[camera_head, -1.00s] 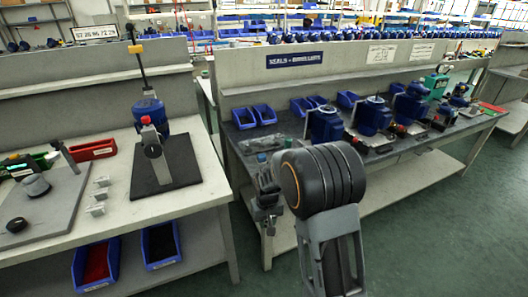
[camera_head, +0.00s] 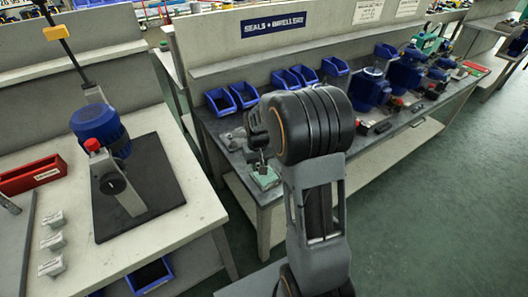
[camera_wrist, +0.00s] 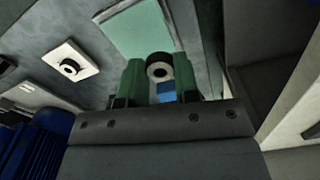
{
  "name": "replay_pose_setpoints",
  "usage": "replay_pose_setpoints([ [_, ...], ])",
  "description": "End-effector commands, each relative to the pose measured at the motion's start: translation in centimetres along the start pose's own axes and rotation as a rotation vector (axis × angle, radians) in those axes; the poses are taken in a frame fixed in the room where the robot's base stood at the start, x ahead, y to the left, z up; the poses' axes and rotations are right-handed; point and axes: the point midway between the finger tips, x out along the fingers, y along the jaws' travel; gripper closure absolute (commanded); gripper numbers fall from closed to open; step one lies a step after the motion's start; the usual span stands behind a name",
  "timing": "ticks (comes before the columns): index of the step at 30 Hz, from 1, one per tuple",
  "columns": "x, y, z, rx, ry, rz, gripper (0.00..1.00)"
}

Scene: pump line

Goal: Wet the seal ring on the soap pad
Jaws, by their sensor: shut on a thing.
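The seal ring (camera_wrist: 159,59), dark with a pale inner face and a dark hole, is held between the two green fingertips of my gripper (camera_wrist: 159,74) in the wrist view. The pale green soap pad (camera_wrist: 135,30) lies just beyond the ring, and the ring overlaps its near edge in the picture. I cannot tell whether they touch. In the head view the soap pad (camera_head: 265,178) lies at the near left corner of the seals bench, with my gripper (camera_head: 259,155) just above it. The ring is too small to tell there.
A white square plate with a dark ring-shaped part (camera_wrist: 70,66) lies left of the pad. Blue bins (camera_head: 245,95) and blue pump units (camera_head: 370,90) stand farther along the bench. A left bench holds a blue pump on a black mat (camera_head: 165,180) and a red tray (camera_head: 32,176).

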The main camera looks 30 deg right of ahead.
Motion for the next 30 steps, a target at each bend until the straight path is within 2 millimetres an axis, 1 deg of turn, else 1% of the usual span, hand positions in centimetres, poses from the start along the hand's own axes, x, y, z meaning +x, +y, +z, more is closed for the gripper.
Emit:
replay_pose_setpoints([
  [1,-1.1,0.9,0.0,0.016,0.004,0.000,0.90],
  [3,-1.8,1.8,0.0,0.028,0.002,0.000,0.90],
  [8,-1.9,2.6,0.1,0.039,-0.001,0.000,0.90],
  [14,-0.5,2.6,0.1,0.040,0.000,0.000,0.90],
  [24,2.7,2.6,0.1,0.041,0.000,0.000,0.90],
  [30,3.7,2.6,0.1,0.041,0.000,0.000,0.90],
])
